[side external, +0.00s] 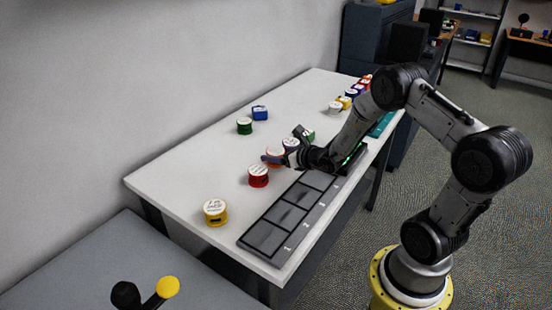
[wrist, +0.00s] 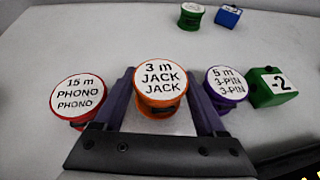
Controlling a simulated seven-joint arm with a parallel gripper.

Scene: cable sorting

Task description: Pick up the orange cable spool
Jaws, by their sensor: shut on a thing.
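The orange cable spool (wrist: 161,88) has a white top reading "3 m JACK JACK". In the wrist view it sits between the two fingers of my gripper (wrist: 162,103), which is shut on it. In the side view the orange spool (side external: 274,154) is partly covered by my gripper (side external: 276,157). It is at or near the white table top; I cannot tell whether it touches. A red spool (wrist: 78,99), "15 m PHONO PHONO", is just left of the fingers. A purple spool (wrist: 226,85), "5 m 3-PIN", is close against the right finger.
A green block (wrist: 272,88) marked "-2" is beside the purple spool. A green spool (side external: 244,126) and blue block (side external: 260,113) lie farther back, and a yellow spool (side external: 215,212) at the near end. A dark numbered tray (side external: 262,238) runs along the table's front edge.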

